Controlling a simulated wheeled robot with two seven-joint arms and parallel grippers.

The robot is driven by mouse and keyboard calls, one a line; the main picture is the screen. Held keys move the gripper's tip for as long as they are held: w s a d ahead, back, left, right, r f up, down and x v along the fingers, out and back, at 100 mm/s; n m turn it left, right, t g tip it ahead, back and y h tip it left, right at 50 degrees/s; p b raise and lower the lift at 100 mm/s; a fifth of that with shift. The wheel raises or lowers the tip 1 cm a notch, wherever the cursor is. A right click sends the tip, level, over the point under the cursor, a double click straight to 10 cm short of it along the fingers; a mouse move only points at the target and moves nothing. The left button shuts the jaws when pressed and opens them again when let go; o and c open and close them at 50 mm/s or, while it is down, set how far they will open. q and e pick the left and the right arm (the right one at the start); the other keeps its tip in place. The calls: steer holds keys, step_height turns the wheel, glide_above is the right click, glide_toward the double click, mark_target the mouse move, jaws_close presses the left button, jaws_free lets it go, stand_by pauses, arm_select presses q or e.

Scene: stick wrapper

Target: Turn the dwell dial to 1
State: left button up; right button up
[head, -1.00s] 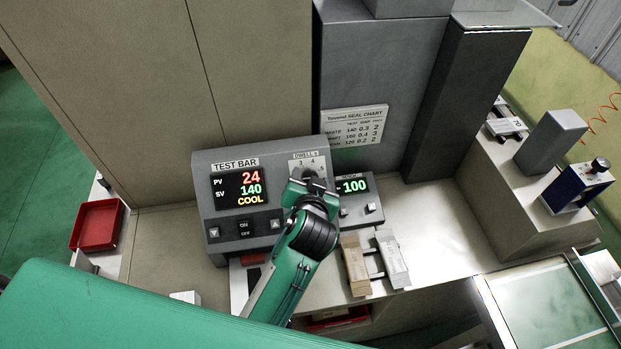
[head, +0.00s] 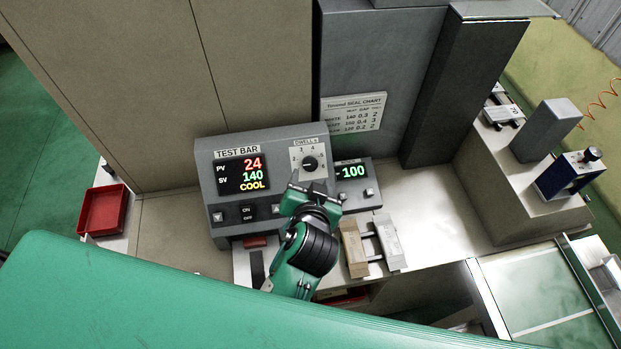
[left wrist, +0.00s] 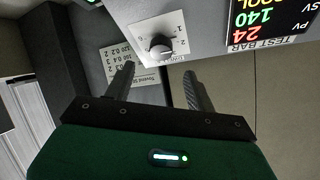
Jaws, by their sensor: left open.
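The dwell dial (head: 310,163) is a round black knob on a white numbered plate at the upper right of the grey TEST BAR box (head: 222,205). The dial also shows upside down in the left wrist view (left wrist: 160,46), beyond the fingertips. It carries a pale pointer mark, but I cannot tell surely which number it points at. My left gripper (head: 314,187) is open and empty, just below and in front of the dial, apart from it. Its two dark fingers also show spread in the left wrist view (left wrist: 158,82). My right gripper is not in view.
The test bar display (head: 241,177) reads 24, 140 and COOL. A smaller display (head: 352,172) reading 100 stands right of the dial. A seal chart (head: 352,114) hangs behind. A red tray (head: 103,210) lies at the left. Bench space to the right is partly clear.

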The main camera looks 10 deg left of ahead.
arm_select(q)
steer(key=w+d+r+m+g+h+b, duration=0.1)
steer(key=w+d+r+m+g+h, duration=0.1)
steer(key=w+d+m+h, duration=0.6)
steer(key=m+g+y+b, duration=0.35)
steer(key=m+g, duration=0.65)
steer(key=m, duration=1)
glide_toward(309, 161)
steer(key=shift+y, duration=0.35)
steer(key=f+p, duration=0.1)
steer(key=f, duration=0.1)
steer(key=d+f+p, duration=0.1)
steer(key=f+p, duration=0.1)
steer(key=f, duration=0.1)
steer(key=f+p, duration=0.2)
steer(key=f, duration=0.1)
steer(key=shift+w+d+f, duration=0.2)
steer(key=shift+w+d, duration=0.05)
steer(key=shift+w, duration=0.15)
steer(key=shift+f+m, duration=0.3)
steer(key=shift+f, duration=0.35)
steer(key=c, duration=1)
